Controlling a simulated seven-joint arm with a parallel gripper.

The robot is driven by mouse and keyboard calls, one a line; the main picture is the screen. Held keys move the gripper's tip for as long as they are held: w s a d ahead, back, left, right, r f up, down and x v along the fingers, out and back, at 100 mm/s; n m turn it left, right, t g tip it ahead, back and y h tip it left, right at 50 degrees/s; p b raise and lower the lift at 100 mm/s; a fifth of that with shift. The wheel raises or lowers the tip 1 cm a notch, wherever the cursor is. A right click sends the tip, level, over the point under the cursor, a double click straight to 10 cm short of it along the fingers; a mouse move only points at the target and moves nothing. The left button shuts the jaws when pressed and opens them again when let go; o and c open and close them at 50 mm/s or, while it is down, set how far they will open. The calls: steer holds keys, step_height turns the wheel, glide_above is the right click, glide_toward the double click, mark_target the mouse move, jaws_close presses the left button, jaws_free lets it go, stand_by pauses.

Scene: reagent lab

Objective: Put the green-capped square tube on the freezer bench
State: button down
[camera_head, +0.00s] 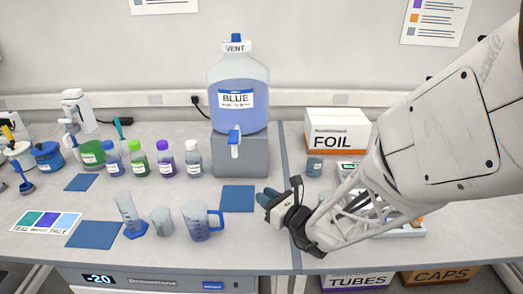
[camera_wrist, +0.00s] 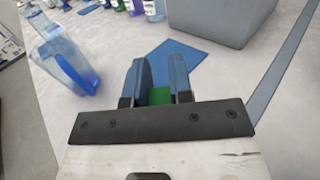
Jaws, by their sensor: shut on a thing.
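My gripper (camera_head: 266,199) is above the grey bench, just left of the dark seam strip. In the wrist view its two blue-grey fingers (camera_wrist: 160,85) are closed around a green piece (camera_wrist: 160,97), consistent with the green cap of the square tube. The rest of the tube is hidden by the fingers and the dark gripper bar. In the head view I cannot make out the tube. The bench (camera_head: 262,258) left of the seam has a freezer unit (camera_head: 130,280) showing "-20" beneath it; I take it as the freezer bench.
A blue mat (camera_head: 238,197) lies just left of my gripper. A blue-handled jug (camera_head: 200,222), beakers and another mat (camera_head: 94,234) stand further left. Behind are several capped bottles and a blue carboy (camera_head: 238,95) on a grey block. A foil box (camera_head: 338,128) is right of the seam.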

steer(key=shift+w+a+f, duration=0.1)
steer(key=shift+w+a, duration=0.15)
steer(key=shift+w, duration=0.5)
steer(key=shift+w+a+f, duration=0.1)
steer(key=shift+w+a, duration=0.1)
steer(key=shift+w, duration=0.6)
steer(key=shift+w+a+f, duration=0.1)
steer(key=shift+w+a, duration=0.15)
steer(key=shift+w, duration=0.5)
steer(key=shift+f, duration=1.7)
steer(key=shift+f, duration=0.1)
steer(key=c, duration=1)
jaws_free()
steer(key=shift+s, duration=0.1)
steer(key=shift+v, duration=5.95)
